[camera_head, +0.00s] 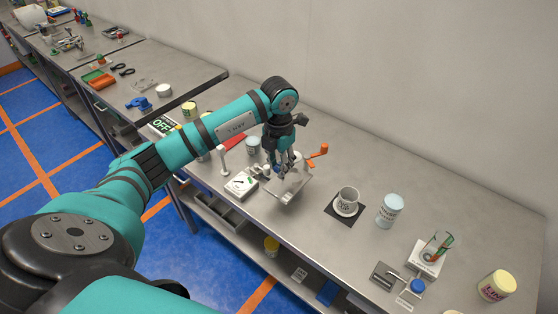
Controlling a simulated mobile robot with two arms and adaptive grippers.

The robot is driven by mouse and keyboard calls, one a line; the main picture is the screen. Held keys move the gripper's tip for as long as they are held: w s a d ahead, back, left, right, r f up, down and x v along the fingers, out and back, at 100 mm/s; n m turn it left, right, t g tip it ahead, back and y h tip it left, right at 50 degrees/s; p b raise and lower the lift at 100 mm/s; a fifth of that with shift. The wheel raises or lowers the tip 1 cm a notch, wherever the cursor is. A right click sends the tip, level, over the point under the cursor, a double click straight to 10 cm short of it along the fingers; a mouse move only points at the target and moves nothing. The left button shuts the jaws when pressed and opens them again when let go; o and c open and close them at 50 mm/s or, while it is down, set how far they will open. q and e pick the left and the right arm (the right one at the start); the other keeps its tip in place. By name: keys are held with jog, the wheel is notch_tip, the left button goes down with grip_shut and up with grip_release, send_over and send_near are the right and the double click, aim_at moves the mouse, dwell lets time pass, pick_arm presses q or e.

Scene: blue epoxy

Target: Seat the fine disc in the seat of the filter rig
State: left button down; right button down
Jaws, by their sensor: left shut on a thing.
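My left gripper (284,166) reaches down over the steel bench near the middle of the view. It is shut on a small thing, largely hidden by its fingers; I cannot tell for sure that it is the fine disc. A flat grey plate (291,188) lies just below and in front of the fingers, with an orange lever (317,156) just to their right. These may belong to the filter rig, but its seat is hidden or too small to make out. I cannot tell whether the fingers touch the plate. My right gripper is not in view.
A white box (241,184) stands left of the gripper. The wall runs behind.

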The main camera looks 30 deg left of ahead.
pick_arm(q)
jog(key=shift+s, duration=0.1)
jog(key=shift+f+b, duration=0.55)
jog(key=b, duration=0.4)
send_over(279, 190)
jog(key=shift+f, duration=2.25)
jog(key=shift+s+f+b, duration=0.1)
jog(key=shift+f+b, duration=0.8)
jog(key=shift+f, duration=0.4)
jog(key=c, duration=1)
grip_release()
jog(key=shift+c, duration=0.2)
jog(key=shift+r, duration=0.1)
